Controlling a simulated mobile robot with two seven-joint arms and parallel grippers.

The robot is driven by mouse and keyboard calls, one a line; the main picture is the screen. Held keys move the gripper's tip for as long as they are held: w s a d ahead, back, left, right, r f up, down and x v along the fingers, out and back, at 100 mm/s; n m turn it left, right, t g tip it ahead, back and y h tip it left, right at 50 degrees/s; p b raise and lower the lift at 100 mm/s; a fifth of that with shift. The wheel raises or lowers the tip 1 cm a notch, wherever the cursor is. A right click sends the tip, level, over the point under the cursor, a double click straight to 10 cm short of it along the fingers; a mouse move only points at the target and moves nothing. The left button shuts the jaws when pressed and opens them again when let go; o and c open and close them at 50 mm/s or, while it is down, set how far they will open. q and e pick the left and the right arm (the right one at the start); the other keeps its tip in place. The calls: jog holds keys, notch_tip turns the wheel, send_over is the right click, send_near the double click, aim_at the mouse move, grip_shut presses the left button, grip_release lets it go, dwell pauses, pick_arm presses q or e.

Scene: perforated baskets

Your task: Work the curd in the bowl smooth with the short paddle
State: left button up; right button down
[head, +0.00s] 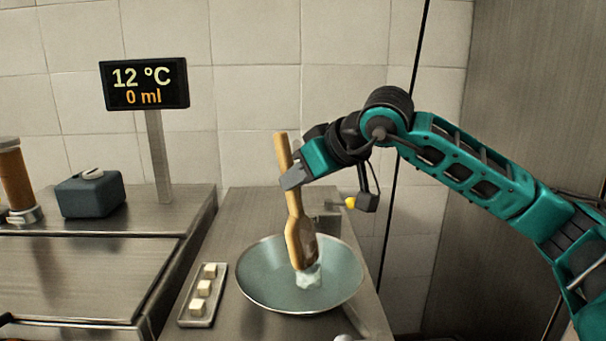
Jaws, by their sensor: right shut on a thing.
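The bowl (258,287) is wide, shallow and grey-green, and it stands on the steel counter in the middle of the head view. A pale, whitish lump of curd (309,279) lies in it, partly hidden by the paddle. The short wooden paddle (293,205) is nearly upright, its broad end down in the bowl at the curd. My right gripper (292,179) is shut on the paddle's handle, above the bowl. My left gripper is not in view.
A small tray (188,318) with several white cubes stands just left of the bowl. A display (145,84) on a post reads 12 °C and 0 ml. A dark block (91,196) and a brown cylinder (14,178) stand at the far left. The tiled wall closes off the back.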

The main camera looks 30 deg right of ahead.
aim_at(287, 159)
jog(key=shift+s+a+f, duration=0.1)
jog(key=shift+a+f, duration=0.15)
jog(key=shift+a, duration=0.1)
jog(key=shift+r+p, duration=0.8)
jog(key=shift+r, duration=0.05)
notch_tip(287, 159, up, 3)
jog(key=shift+p, duration=1.2)
notch_tip(287, 159, up, 3)
jog(key=shift+f+p, duration=0.15)
jog(key=shift+p, duration=1)
jog(key=shift+r+p, duration=0.75)
jog(key=shift+r, duration=0.2)
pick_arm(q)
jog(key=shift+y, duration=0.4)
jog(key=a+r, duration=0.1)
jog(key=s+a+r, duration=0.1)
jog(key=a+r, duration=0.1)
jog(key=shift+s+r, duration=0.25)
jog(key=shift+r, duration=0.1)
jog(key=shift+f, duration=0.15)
pick_arm(e)
jog(key=shift+f, duration=0.1)
